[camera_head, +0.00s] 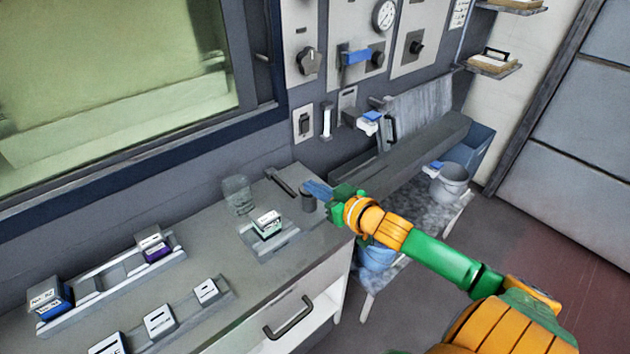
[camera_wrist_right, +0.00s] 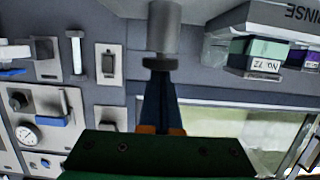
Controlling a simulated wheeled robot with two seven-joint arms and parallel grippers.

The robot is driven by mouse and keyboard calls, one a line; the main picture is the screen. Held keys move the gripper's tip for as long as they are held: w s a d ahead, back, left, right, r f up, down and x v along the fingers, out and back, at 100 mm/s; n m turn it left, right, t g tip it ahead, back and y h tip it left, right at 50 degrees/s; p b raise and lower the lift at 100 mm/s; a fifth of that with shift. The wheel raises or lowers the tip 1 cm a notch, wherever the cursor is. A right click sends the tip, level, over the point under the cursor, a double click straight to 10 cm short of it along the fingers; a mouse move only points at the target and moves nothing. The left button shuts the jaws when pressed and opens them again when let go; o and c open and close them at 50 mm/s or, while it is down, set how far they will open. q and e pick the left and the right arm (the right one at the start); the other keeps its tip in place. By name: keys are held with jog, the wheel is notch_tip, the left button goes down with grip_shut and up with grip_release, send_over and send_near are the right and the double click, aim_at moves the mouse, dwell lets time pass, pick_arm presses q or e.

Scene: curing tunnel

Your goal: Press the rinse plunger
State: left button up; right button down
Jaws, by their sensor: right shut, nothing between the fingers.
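The rinse plunger looks to be the dark grey upright cylinder (camera_head: 308,201) near the counter's right back corner; it also shows in the right wrist view (camera_wrist_right: 163,28), where the picture is upside down. Its dark cap lies right at my fingertips in that view. My right gripper (camera_head: 318,190) is shut and empty, its blue fingers beside the plunger's top in the head view. I cannot tell whether they touch it. The fingers also show in the right wrist view (camera_wrist_right: 161,90). A tray marked RINSE (camera_wrist_right: 262,15) stands next to the plunger. My left gripper is out of view.
A holder (camera_head: 285,240) with a labelled green-and-white block (camera_head: 268,222) stands left of the plunger. Wall switches (camera_head: 303,123) are above. A grey trough (camera_head: 420,150) and a bucket (camera_head: 450,184) are to the right.

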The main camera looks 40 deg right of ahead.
jog(key=shift+f, duration=0.1)
notch_tip(320, 180, up, 6)
jog(key=p, duration=0.6)
jog(key=shift+f, duration=0.1)
jog(key=s, duration=0.9)
jog(key=shift+s+d+r+b, duration=0.35)
jog(key=shift+s+r+b, duration=0.05)
jog(key=shift+r+b, duration=0.05)
